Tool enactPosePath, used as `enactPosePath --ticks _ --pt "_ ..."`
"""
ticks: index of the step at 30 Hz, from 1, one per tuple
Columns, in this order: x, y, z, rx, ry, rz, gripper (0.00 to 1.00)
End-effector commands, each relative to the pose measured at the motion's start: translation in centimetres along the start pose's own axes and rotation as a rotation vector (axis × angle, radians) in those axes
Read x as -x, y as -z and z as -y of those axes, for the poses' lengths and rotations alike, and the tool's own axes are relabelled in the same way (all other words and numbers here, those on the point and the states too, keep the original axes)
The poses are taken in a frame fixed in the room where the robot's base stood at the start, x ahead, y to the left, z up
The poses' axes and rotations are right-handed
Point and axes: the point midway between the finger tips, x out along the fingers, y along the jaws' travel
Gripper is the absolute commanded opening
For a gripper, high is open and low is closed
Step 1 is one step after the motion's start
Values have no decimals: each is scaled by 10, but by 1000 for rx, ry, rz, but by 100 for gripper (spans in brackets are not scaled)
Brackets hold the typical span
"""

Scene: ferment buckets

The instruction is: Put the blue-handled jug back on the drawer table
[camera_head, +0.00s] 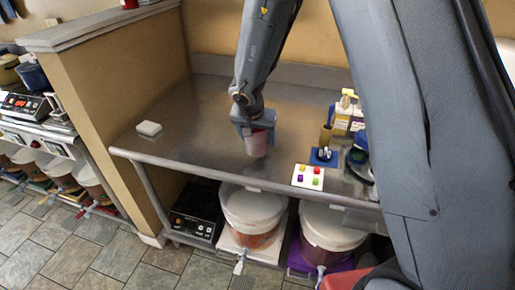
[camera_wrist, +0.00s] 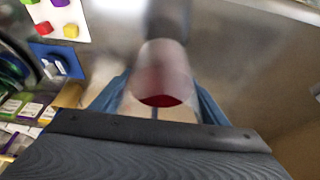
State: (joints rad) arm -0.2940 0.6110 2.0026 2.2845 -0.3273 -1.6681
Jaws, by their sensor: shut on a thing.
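A small translucent jug (camera_head: 257,145) with red liquid low inside is held over the steel table (camera_head: 200,112). My gripper (camera_head: 255,121) is shut on it, with a blue-grey finger on each side. In the wrist view the jug (camera_wrist: 163,75) stands between the fingers (camera_wrist: 155,105), its red contents showing near the bottom. Its handle cannot be told apart from the bluish fingers. I cannot tell whether its base touches the tabletop or hangs just above it. No drawer shows clearly on this table.
A white card with coloured pieces (camera_head: 308,178), a blue holder (camera_head: 324,157) and bottles (camera_head: 344,115) stand to the right. A small white block (camera_head: 149,128) lies at left. White-lidded buckets (camera_head: 252,207) stand below. The tabletop left of my gripper is mostly clear.

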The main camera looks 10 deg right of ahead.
Motion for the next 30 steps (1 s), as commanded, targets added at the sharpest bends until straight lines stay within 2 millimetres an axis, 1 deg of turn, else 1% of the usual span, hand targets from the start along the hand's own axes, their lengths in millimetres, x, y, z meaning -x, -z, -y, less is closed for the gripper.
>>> enactPosePath --ticks 10,23,24,26,27,30 --pt "-36 -15 0 0 0 0 29" --pt "-40 -16 0 -1 1 0 29" --pt "-41 -17 0 -1 1 0 70" --pt "-40 -17 0 -1 1 0 80" --pt "-40 -17 0 -1 1 0 86" --pt "-40 -17 0 -1 1 0 87"
